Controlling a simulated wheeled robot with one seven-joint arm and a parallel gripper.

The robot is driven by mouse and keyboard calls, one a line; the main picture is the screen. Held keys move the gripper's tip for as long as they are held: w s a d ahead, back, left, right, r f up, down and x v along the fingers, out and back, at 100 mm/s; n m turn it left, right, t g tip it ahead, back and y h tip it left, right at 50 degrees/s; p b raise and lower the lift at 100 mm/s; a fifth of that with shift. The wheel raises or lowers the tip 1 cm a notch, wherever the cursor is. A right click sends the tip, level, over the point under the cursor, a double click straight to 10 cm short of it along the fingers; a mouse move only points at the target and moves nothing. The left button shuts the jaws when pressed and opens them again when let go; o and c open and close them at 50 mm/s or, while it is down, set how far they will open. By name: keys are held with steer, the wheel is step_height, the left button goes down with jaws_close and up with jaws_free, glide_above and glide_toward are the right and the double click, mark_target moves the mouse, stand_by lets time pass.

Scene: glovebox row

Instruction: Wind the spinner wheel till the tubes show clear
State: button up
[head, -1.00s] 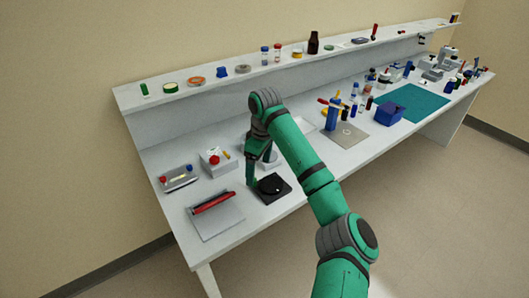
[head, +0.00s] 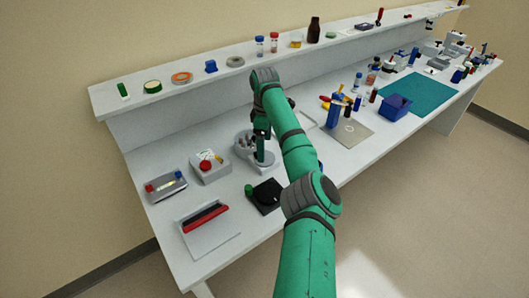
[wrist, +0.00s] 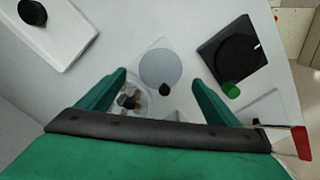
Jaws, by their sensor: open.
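The spinner (head: 246,148) is a grey device on the bench, partly hidden behind my arm in the head view. In the wrist view its pale disc wheel (wrist: 158,66) carries a small black knob (wrist: 164,89) at its lower edge. A round clear-rimmed holder with small dark and brownish parts (wrist: 131,101) sits left of the knob. Whether the tubes are clear cannot be told. My gripper (wrist: 158,83) is open and points down over the wheel, with the knob between its fingers in that view and no visible contact. It also shows in the head view (head: 262,150).
A black plate with a dark disc (head: 267,194) and green knob (head: 248,189) lies in front. A grey box with a red knob (head: 209,166), a small tray (head: 166,186) and a red-barred device (head: 206,218) stand left. A shelf of small items runs behind.

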steer(key=shift+f, duration=2.3)
steer(key=c, duration=1)
